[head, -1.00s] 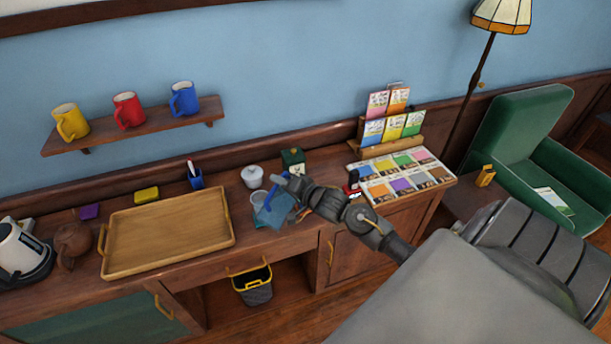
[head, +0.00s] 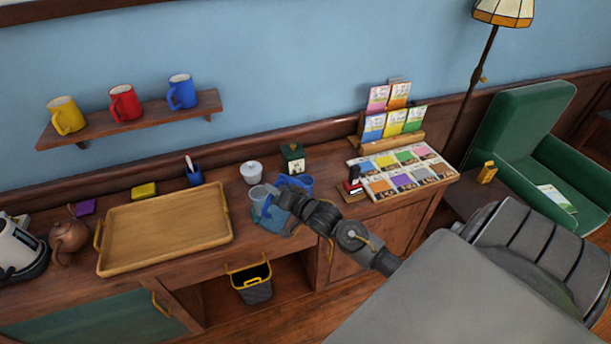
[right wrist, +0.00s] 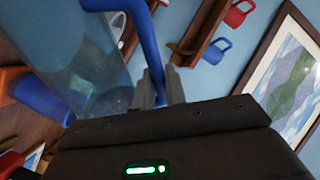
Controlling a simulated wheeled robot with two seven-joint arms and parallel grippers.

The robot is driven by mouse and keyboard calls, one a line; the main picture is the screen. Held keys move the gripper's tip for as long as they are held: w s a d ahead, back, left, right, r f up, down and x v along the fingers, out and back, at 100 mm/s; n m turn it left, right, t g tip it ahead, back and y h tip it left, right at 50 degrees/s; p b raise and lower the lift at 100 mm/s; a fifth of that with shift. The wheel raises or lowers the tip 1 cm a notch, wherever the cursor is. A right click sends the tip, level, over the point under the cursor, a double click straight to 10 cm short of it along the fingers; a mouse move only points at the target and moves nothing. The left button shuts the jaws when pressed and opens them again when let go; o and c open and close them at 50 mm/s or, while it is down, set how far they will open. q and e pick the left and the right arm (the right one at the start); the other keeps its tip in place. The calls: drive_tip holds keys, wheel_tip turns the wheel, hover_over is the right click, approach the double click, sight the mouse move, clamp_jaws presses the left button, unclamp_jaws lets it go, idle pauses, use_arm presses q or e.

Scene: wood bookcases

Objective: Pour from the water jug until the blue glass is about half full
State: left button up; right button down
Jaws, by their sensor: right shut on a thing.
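The water jug (head: 267,221) is clear and bluish with a blue handle. My right gripper (head: 279,209) is shut on that handle, which shows large in the right wrist view (right wrist: 150,48). The jug's body (right wrist: 90,65) fills the left of that view and looks tilted against the room. A blue cup-shaped thing, seemingly the blue glass (head: 304,182), stands just behind my gripper, partly hidden. It seems to show beside the jug in the wrist view (right wrist: 40,98). I see no stream, and cannot tell the water level in either. My left gripper is not in view.
A clear glass (head: 257,193) stands close to the jug on its left. A white lidded pot (head: 251,173) and a green box (head: 293,158) stand behind. A wooden tray (head: 165,230) lies left. Seed packets (head: 402,172) and a red-and-black item (head: 352,188) are right.

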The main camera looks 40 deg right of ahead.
sight(264, 211)
drive_tip(key=shift+w+r, duration=0.1)
drive_tip(key=shift+r, duration=0.15)
drive_tip(key=shift+a+f+n, duration=0.15)
drive_tip(key=shift+f+n, duration=0.15)
drive_tip(key=shift+f, duration=0.1)
drive_tip(key=shift+s+a+f+n+t+b, duration=0.2)
drive_tip(key=shift+s+a+n+t+b, duration=0.1)
drive_tip(key=shift+a+n, duration=0.3)
drive_tip(key=a+n, duration=0.1)
drive_tip(key=a+f+n+b, duration=0.1)
drive_tip(key=s+a+n, duration=0.1)
drive_tip(key=shift+a+f+t+h, duration=0.3)
drive_tip(key=shift+a+f+h, duration=0.05)
drive_tip(key=shift+a+h, duration=0.05)
drive_tip(key=shift+s+a+f+n+t+b, duration=0.2)
drive_tip(key=shift+a+f+n+b, duration=0.45)
drive_tip(key=shift+f+n+b, duration=0.3)
drive_tip(key=shift+s+a+f+n+t+b, duration=0.1)
drive_tip(key=shift+a+f+n+t+b, duration=0.1)
drive_tip(key=shift+a+f+n+b, duration=0.65)
drive_tip(key=shift+d+r, duration=0.15)
drive_tip(key=shift+d, duration=0.1)
